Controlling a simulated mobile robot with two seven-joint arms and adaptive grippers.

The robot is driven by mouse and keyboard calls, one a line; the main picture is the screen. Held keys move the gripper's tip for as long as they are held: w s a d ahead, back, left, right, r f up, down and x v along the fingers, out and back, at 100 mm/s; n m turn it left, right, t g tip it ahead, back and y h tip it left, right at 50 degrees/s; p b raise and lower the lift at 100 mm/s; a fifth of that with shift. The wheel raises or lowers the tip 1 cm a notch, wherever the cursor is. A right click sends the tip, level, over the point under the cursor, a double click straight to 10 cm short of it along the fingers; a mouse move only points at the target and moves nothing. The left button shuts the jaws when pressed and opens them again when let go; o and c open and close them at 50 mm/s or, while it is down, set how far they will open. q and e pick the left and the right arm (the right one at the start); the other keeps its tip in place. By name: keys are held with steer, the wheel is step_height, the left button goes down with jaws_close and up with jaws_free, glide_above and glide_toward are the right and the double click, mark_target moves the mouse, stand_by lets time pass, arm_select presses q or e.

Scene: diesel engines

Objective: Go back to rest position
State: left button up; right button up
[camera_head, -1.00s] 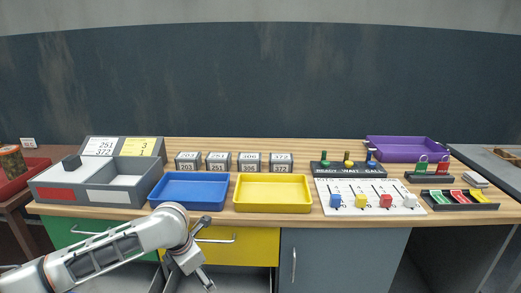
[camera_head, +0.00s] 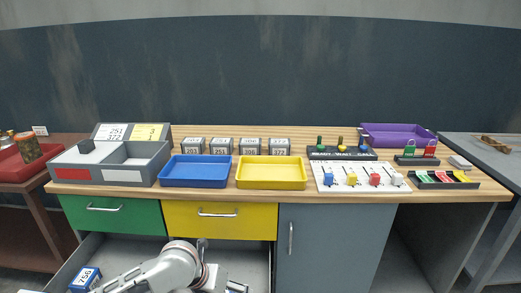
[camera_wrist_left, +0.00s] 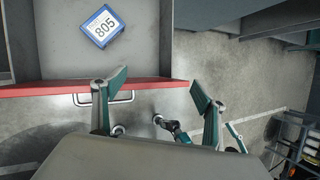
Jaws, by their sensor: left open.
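My left gripper (camera_head: 226,284) is low in the head view, in front of the yellow drawer and over an open grey drawer (camera_head: 255,262). In the left wrist view its two fingers (camera_wrist_left: 160,88) are spread wide with nothing between them. Beyond them is the open drawer's red front (camera_wrist_left: 40,90) with a metal handle. A blue-edged block numbered 805 (camera_wrist_left: 102,26) lies inside the drawer. A blue block (camera_head: 86,278) shows in the drawer in the head view. My right gripper is in neither view.
The wooden bench (camera_head: 330,205) holds a grey sorting box (camera_head: 110,176), a blue tray (camera_head: 195,172), a yellow tray (camera_head: 271,173), a slider panel (camera_head: 357,180) and a purple tray (camera_head: 398,135). The green drawer (camera_head: 110,216) and yellow drawer (camera_head: 222,220) are shut.

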arm_select(q)
steer(key=s+d+f+n+t+h, duration=0.3)
steer(key=s+f+n, duration=0.45)
steer(key=n, duration=0.95)
steer(key=s+a+f+n+t+y, duration=0.1)
steer(key=s+a+f+n+y, duration=0.1)
steer(key=s+a+n, duration=0.5)
steer(key=s+a+f+n+t+y, duration=0.2)
steer(key=s+a+n, duration=0.5)
steer(key=n, duration=0.2)
steer(key=shift+s+a+f+n+t+y, duration=0.15)
steer(key=shift+s+f+n+t+y, duration=0.15)
steer(key=shift+s+n, duration=0.1)
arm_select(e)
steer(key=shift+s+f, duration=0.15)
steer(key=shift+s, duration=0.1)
